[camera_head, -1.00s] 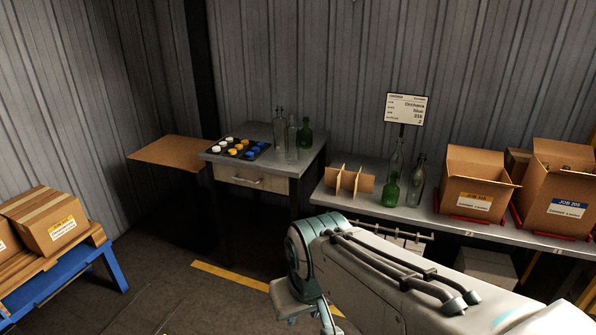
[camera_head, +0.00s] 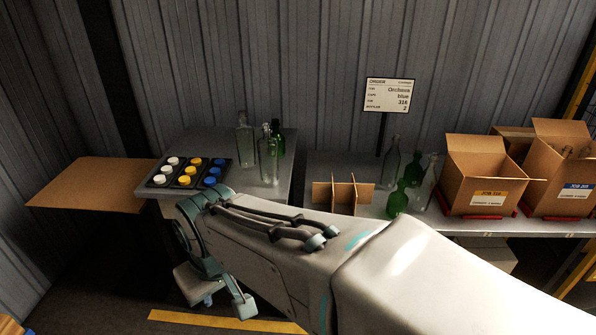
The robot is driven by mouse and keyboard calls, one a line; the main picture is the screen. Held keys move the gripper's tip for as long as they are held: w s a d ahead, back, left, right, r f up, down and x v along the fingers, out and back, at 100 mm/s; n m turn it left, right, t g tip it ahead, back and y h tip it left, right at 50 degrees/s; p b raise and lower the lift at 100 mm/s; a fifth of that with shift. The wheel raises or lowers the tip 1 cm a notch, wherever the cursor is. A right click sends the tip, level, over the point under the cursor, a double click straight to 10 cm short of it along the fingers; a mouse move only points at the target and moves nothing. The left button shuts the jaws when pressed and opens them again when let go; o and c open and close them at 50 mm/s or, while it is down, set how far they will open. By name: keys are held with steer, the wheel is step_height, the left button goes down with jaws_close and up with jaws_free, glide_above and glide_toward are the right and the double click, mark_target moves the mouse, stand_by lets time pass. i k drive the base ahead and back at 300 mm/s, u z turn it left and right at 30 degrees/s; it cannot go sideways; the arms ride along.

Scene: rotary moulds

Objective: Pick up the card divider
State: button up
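The card divider (camera_head: 321,194) is a brown slotted cardboard piece with crossing panels. It stands upright on the left part of the grey bench, left of the green bottles. My arm reaches across the lower middle of the view, and its upper edge comes close below the divider in the picture. My gripper (camera_head: 216,298) hangs at the arm's left end, low in front of the small table and apart from the divider. Its fingers are small and dark here, and I cannot tell if they are open or shut.
Clear and green bottles (camera_head: 397,201) stand just right of the divider, by an order sign (camera_head: 390,95). Open boxes (camera_head: 483,165) sit further right. The left table holds a cap tray (camera_head: 187,173) and bottles (camera_head: 267,158). A brown board (camera_head: 90,185) lies further left.

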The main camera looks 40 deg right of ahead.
mark_target(353, 194)
steer(key=z, duration=0.6)
steer(key=i, duration=0.85)
steer(key=z, duration=1.25)
steer(key=i, duration=0.4)
steer(key=z, duration=0.25)
